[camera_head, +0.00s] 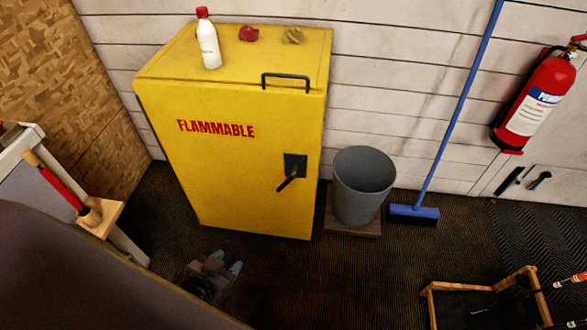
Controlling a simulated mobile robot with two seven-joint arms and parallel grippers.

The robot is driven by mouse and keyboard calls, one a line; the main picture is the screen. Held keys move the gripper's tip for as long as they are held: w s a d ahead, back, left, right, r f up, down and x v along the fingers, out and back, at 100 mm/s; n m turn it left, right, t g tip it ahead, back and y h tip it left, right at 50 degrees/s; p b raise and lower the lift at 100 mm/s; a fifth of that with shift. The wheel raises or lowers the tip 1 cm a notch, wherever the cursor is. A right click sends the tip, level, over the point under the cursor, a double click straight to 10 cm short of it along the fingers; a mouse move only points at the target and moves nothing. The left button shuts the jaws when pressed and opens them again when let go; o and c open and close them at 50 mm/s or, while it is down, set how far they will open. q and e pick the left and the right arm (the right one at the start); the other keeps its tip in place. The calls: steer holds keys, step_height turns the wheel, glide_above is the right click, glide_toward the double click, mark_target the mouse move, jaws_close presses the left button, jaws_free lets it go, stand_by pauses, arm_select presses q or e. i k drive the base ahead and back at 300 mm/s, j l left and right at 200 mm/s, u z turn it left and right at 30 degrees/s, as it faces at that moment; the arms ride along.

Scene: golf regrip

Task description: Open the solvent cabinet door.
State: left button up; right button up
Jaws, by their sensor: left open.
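The yellow solvent cabinet (235,165) stands against the white plank wall, with red FLAMMABLE lettering on its front. Its door is shut. A dark handle lever (288,180) on a black plate sits at the right side of the door, slanting down to the left. A black bar handle (287,80) is at the top front edge. My left gripper (226,266) is low in front of the cabinet, over the dark floor, apart from the door. It is open and empty. My right gripper is not in view.
A wooden-edged tray (431,305) is at lower right.

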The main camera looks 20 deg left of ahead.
mark_target(229, 149)
steer(key=u, duration=1.25)
